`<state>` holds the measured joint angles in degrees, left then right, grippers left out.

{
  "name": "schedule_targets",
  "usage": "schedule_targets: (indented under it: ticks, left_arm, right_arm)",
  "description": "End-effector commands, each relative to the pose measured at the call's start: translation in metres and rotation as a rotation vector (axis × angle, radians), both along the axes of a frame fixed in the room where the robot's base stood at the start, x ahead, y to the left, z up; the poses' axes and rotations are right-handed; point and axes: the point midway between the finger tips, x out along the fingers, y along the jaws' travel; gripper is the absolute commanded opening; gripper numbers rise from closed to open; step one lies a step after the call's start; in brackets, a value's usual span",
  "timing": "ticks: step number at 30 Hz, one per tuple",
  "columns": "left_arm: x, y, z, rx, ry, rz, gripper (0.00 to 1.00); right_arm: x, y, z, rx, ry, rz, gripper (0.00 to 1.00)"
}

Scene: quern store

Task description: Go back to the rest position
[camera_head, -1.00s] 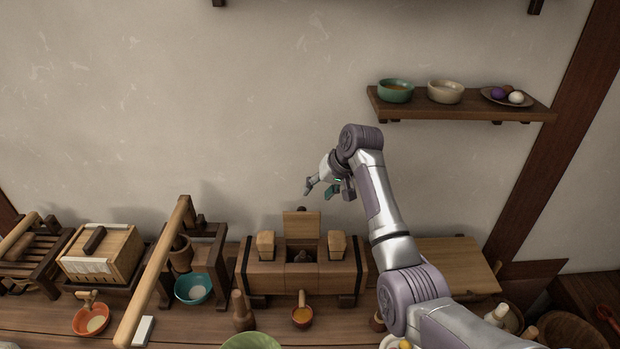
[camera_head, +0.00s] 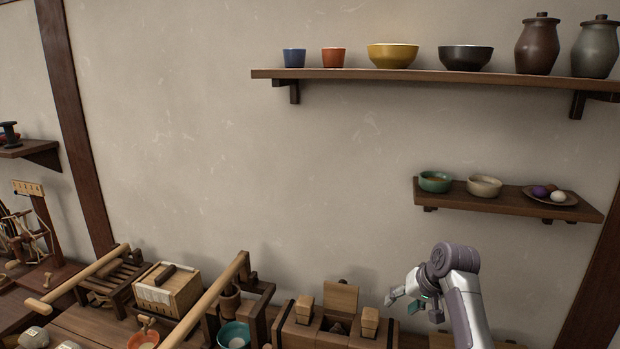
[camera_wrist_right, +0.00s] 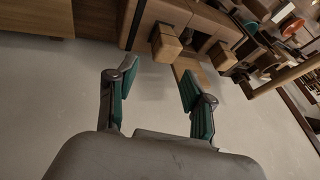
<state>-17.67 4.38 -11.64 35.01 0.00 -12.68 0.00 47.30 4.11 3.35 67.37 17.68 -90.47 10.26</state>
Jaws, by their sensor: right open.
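My right gripper (camera_head: 414,303) is in the lower right of the head view, raised in front of the wall above the bench. In the right wrist view its two green-padded fingers (camera_wrist_right: 155,90) stand wide apart with nothing between them. Beyond the fingers, that view shows the wooden box with two blocks (camera_wrist_right: 165,42) and bare wall. My left gripper is not in the head view.
Left of the gripper stands the wooden box with an upright lid (camera_head: 340,297). A low shelf (camera_head: 510,200) with bowls is above the arm, and a long shelf (camera_head: 400,75) with cups and jars is higher. The wall between them is clear.

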Motion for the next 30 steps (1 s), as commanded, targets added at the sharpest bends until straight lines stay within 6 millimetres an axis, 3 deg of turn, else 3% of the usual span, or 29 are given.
schedule_targets:
  ticks: [4,10,17,20,24,27,30]
  left_arm:
    - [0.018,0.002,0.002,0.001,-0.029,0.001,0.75]
    - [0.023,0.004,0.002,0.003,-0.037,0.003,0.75]
    - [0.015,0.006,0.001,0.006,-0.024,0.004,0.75]
    - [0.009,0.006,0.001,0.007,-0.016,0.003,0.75]
    - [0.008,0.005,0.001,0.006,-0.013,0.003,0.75]
    - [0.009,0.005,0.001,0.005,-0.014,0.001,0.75]
    - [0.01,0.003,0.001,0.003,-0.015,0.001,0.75]
  right_arm:
    - [-0.015,-0.002,-0.02,-0.028,0.006,0.005,0.52]
    - [-0.043,-0.006,-0.052,-0.079,0.015,0.02,0.52]
    - [-0.103,-0.008,-0.101,-0.162,0.032,0.055,0.52]
    - [-0.146,-0.007,-0.126,-0.211,0.041,0.085,0.52]
    - [-0.224,-0.003,-0.153,-0.283,0.054,0.143,0.52]
    - [-0.276,0.002,-0.16,-0.32,0.06,0.184,0.52]
    - [-0.315,0.005,-0.16,-0.342,0.064,0.215,0.52]
